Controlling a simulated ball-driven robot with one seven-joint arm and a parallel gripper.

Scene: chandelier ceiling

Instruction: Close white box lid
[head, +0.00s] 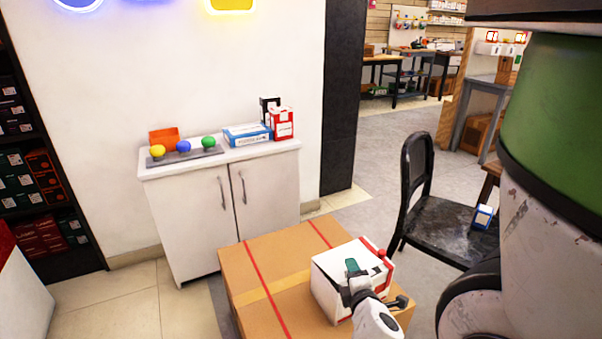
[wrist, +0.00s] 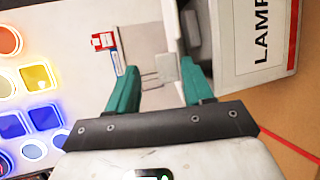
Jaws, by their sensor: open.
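The white box (head: 331,272) with red edges sits on a large cardboard carton in the head view. In the wrist view, the white box (wrist: 240,81) is at the right, with a panel printed "LAMP". The head view does not show clearly how far its lid is open. My gripper (head: 354,270) is in front of the box and hides part of it. In the wrist view, the two teal fingers of my gripper (wrist: 160,69) are spread apart with nothing held between them. The right finger is close to the box's edge; contact cannot be told.
The carton (head: 258,257) has red straps. Behind it stands a white cabinet (head: 188,215) with coloured balls and small boxes on top. A black chair (head: 416,180) is at the right, with a small blue-and-white box (head: 483,217) on its seat. Floor is free at left.

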